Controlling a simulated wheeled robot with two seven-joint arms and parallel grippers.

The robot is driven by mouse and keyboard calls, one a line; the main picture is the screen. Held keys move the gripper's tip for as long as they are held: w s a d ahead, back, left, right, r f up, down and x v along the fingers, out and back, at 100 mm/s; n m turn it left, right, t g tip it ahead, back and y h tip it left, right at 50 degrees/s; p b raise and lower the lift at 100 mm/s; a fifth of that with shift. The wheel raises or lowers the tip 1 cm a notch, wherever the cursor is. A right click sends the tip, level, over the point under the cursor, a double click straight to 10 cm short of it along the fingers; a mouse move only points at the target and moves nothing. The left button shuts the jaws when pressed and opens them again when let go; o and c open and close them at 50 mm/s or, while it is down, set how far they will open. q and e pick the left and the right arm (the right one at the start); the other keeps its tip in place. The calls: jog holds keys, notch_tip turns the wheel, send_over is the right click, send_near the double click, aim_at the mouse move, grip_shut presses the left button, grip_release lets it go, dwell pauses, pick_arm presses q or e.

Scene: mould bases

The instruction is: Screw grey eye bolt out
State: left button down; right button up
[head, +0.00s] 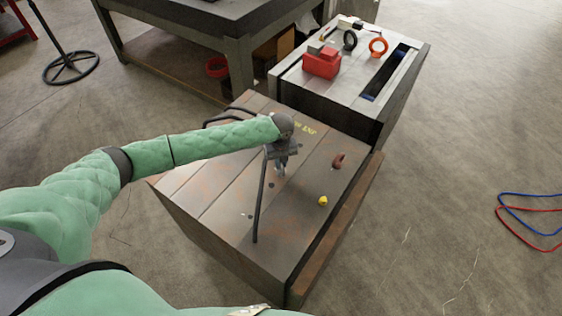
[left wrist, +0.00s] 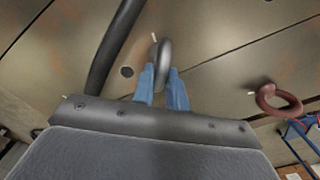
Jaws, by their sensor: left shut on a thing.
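The grey eye bolt (left wrist: 163,55) stands upright in the top of the near mould base (head: 225,200), its ring seen nearly edge-on in the left wrist view. My left gripper (head: 280,169) points down over the mould base. Its blue fingers, also in the left wrist view (left wrist: 161,88), are shut on the grey eye bolt's ring, one on each side. In the head view the gripper mostly hides this bolt. Whether its thread is still in the hole cannot be seen. My right gripper is not in view.
A dark bar (head: 259,205) rises close beside the left gripper. A brown-red eye bolt (head: 338,160) and a small yellow piece (head: 323,201) are to its right. A second block (head: 400,84) behind carries a red object (head: 321,63), a black ring (head: 350,40) and an orange ring (head: 378,47).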

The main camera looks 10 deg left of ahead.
pick_arm(q)
jog(key=n+p, duration=0.2)
jog(key=n, duration=0.1)
jog(key=shift+r, duration=0.25)
jog(key=shift+f+n, duration=0.25)
jog(key=shift+n, duration=0.95)
jog(key=n, duration=0.3)
jog(key=shift+r, duration=0.1)
jog(key=n, duration=0.2)
jog(key=shift+n, duration=0.4)
jog(key=shift+r, duration=0.1)
